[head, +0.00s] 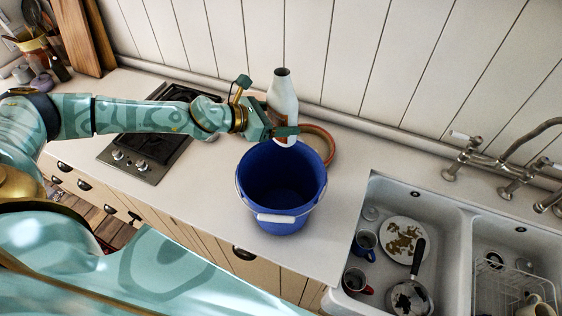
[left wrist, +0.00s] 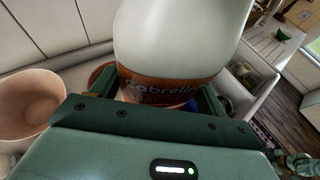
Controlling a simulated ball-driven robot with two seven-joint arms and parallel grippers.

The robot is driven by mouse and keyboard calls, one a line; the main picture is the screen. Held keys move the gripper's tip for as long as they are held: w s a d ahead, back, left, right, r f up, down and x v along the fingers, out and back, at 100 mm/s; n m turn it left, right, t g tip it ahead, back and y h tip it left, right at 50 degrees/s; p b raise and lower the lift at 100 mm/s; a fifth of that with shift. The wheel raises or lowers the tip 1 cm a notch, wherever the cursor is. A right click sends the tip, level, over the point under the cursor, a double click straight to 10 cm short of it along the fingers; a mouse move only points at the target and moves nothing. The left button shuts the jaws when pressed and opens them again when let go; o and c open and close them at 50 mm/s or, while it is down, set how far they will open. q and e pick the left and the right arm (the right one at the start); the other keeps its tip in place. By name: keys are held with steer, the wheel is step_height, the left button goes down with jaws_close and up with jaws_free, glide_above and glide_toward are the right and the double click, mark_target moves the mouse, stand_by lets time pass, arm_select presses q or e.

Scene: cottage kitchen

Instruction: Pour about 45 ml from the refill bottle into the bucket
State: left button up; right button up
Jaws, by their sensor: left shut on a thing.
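The refill bottle (head: 283,95) is white with a dark mouth. It stands nearly upright in my left gripper (head: 285,132), at the back rim of the blue bucket (head: 280,222). In the left wrist view the bottle (left wrist: 180,40) fills the upper middle, with an orange-brown label between the fingers of my gripper (left wrist: 155,105). The gripper is shut on the bottle. The bucket stands upright on the counter, its white-gripped handle lying toward the front; its inside looks dark, and I cannot tell its contents.
A terracotta-coloured round rim (head: 328,145) lies behind the bucket to the right. A black hob (head: 150,150) is to the left. A double sink (head: 450,215) holding dishes is to the right. The counter (head: 335,195) between bucket and sink is clear.

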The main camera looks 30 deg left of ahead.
arm_select(q)
steer(key=shift+s+a+f+m+g+h+p, duration=0.15)
steer(key=shift+s+a+h+p, duration=0.1)
steer(key=shift+a, duration=0.1)
steer(key=shift+s+a+f+m+g+h+p, duration=0.1)
steer(key=shift+s+a+m+g+h+p, duration=0.05)
steer(key=shift+s+a+p, duration=0.15)
steer(key=a, duration=0.1)
steer(key=a+p, duration=0.1)
steer(key=s+a+m, duration=0.1)
steer(key=shift+f+g+h, duration=0.3)
steer(key=shift+f+h, duration=0.05)
steer(key=shift+h, duration=0.05)
steer(key=shift+f+p, duration=0.1)
steer(key=shift+p, duration=0.2)
